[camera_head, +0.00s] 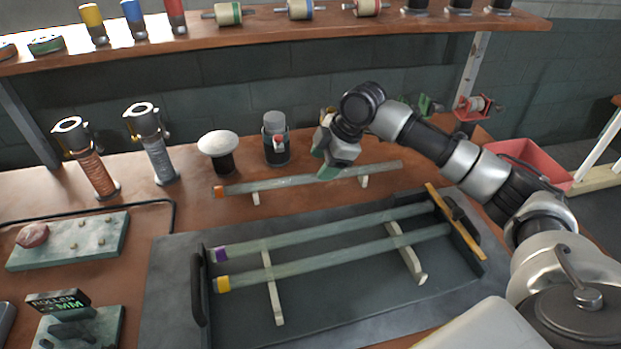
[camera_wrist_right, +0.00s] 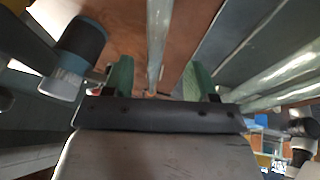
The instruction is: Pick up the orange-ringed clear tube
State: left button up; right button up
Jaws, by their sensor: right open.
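The clear tube with the orange ring (camera_head: 285,183) lies across two small pale supports on the bench, behind the black tray. Its orange ring is at its left end. My right gripper (camera_head: 329,170) is over the middle of this tube with its fingers pointing down. In the right wrist view the green fingers (camera_wrist_right: 160,80) are apart, and the tube (camera_wrist_right: 157,40) runs between them. I cannot tell whether either finger touches it. My left gripper is not in view.
The black tray (camera_head: 340,297) in front holds a purple-ringed tube (camera_head: 320,230) and a yellow-ringed tube (camera_head: 330,262). A dark jar (camera_head: 276,150) and a white-topped mushroom-shaped item (camera_head: 218,146) stand behind the tube. A red bin (camera_head: 520,160) is at right.

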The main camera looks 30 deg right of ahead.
aim_at(310, 175)
jog(key=x, duration=0.5)
jog(key=shift+w+a+r+p, duration=0.2)
jog(key=shift+w+a+p, duration=0.05)
jog(key=shift+p, duration=0.05)
jog(key=shift+w+f, duration=0.1)
jog(key=shift+f, duration=0.3)
jog(key=shift+c, duration=0.2)
jog(key=c, duration=1)
jog(key=shift+r, duration=0.1)
jog(key=shift+r, duration=0.1)
